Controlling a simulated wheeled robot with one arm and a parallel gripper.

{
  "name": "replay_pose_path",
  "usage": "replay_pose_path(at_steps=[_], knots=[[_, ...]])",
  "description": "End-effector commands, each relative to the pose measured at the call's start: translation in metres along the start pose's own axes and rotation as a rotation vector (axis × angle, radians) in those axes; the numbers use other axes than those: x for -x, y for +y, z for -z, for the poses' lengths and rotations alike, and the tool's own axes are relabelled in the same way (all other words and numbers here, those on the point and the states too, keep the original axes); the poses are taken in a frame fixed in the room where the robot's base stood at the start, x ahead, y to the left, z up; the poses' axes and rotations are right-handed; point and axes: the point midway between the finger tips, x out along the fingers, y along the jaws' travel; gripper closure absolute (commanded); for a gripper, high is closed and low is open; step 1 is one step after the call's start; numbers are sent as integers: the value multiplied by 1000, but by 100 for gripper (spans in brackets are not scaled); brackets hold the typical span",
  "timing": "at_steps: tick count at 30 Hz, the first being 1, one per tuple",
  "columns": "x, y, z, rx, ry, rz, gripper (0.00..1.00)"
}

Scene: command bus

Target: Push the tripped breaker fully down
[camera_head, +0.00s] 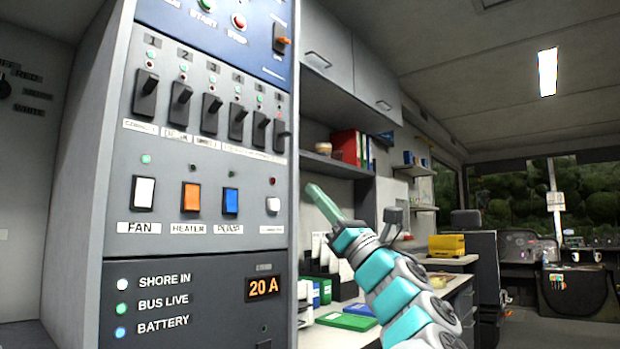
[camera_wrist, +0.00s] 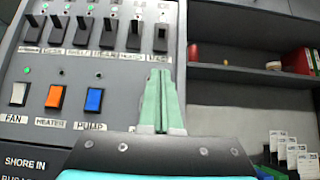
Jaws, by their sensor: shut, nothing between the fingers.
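A row of several black breakers (camera_head: 211,113) with levers runs across the grey panel, numbered from the left, with small lights above them. The row also shows along the top of the wrist view (camera_wrist: 107,34). The rightmost breaker (camera_head: 281,136) sits by the panel's right edge and also shows in the wrist view (camera_wrist: 160,40). My gripper (camera_head: 316,192) has green fingers, shut and empty. In the head view it is right of the panel edge, lower than the breakers. In the wrist view its fingertips (camera_wrist: 160,74) appear just below the rightmost breaker, with no visible contact.
Below the breakers are the white FAN switch (camera_head: 143,193), orange HEATER switch (camera_head: 190,197) and blue PUMP switch (camera_head: 231,201). Shelves with red binders (camera_head: 346,146) and a counter stand behind my arm.

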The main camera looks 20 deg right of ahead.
Motion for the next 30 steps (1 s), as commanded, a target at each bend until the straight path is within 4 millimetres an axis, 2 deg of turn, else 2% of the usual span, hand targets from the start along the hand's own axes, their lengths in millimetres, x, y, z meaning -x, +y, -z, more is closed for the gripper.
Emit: replay_pose_path(at_steps=[21,30], knots=[[-89,-2,-1,-2,-1,2,100],[-113,0,-24,0,-1,0,100]])
